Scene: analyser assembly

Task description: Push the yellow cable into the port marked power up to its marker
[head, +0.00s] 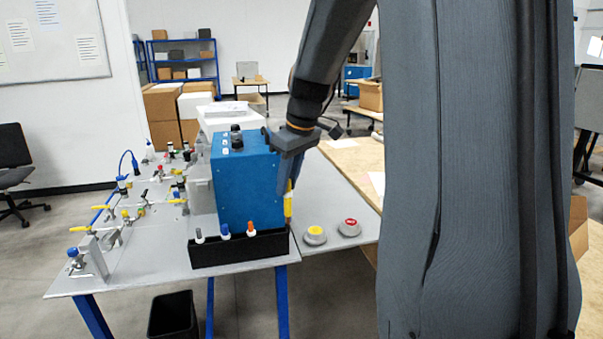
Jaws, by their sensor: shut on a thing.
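My gripper (289,184) points down at the right side of the blue analyser box (246,190). It is shut on the yellow cable (288,207), whose yellow plug shows below the fingers. The plug hangs upright at the right end of the black rack (235,250); whether it is clear of the rack I cannot tell. The box has small pale labels (224,142) and dark round fittings (236,137) on its top. The port marked power cannot be made out, and the cable's marker is not distinguishable.
Grey, blue and orange plugs (250,229) stand in the rack. Yellow and red round buttons (349,227) lie right of it on the grey table (150,268). Several valves and fittings (140,205) crowd the left side. My own arm hides much of the right.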

